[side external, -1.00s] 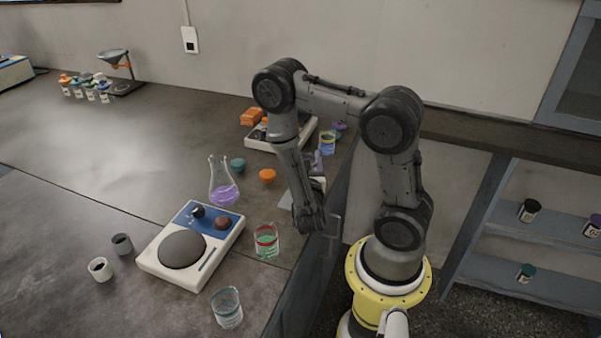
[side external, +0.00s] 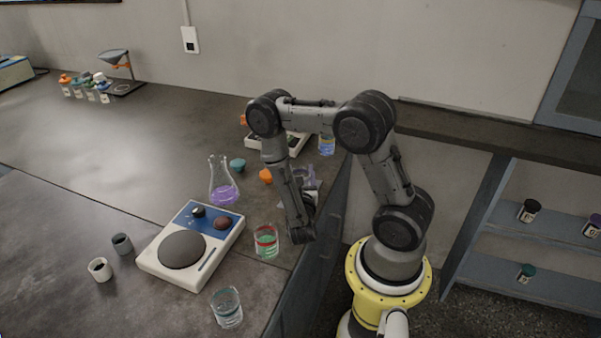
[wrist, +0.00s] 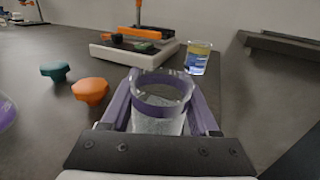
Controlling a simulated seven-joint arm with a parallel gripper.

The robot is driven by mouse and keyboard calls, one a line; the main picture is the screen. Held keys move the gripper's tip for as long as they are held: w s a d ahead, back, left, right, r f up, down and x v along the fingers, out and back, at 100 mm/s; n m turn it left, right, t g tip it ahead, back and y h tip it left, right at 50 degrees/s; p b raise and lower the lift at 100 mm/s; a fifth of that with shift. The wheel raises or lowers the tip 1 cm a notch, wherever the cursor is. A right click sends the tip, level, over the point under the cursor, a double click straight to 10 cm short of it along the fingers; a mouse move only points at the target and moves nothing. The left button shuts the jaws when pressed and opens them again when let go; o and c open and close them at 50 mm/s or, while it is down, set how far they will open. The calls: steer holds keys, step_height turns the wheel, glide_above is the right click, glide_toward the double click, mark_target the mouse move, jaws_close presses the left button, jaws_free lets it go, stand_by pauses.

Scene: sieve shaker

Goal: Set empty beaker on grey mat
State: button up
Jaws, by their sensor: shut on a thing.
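My gripper (wrist: 160,118) has purple fingers shut on an empty clear glass beaker (wrist: 163,84). The beaker is upright, with its round rim towards the wrist camera. In the side external view my gripper (side external: 305,175) is near the right edge of the bench, and the beaker is hard to make out there. A light grey patch, seemingly the grey mat (side external: 316,187), shows beside and below the fingers, partly hidden by my arm. A pale speckled surface shows through the beaker in the wrist view. I cannot tell whether the beaker touches it.
A green stopper (wrist: 55,71) and an orange stopper (wrist: 90,91) lie left of the beaker. A beaker of blue and yellow liquid (wrist: 198,58) and a white device (wrist: 133,53) stand behind. A purple flask (side external: 222,185), a red-green beaker (side external: 266,242) and a hotplate (side external: 190,245) are nearer the side camera.

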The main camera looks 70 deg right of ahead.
steer(key=o, duration=1.4)
steer(key=shift+f, duration=0.1)
steer(key=shift+o, duration=0.2)
steer(key=shift+a, duration=0.1)
steer(key=v, duration=1)
steer(key=shift+v, duration=0.95)
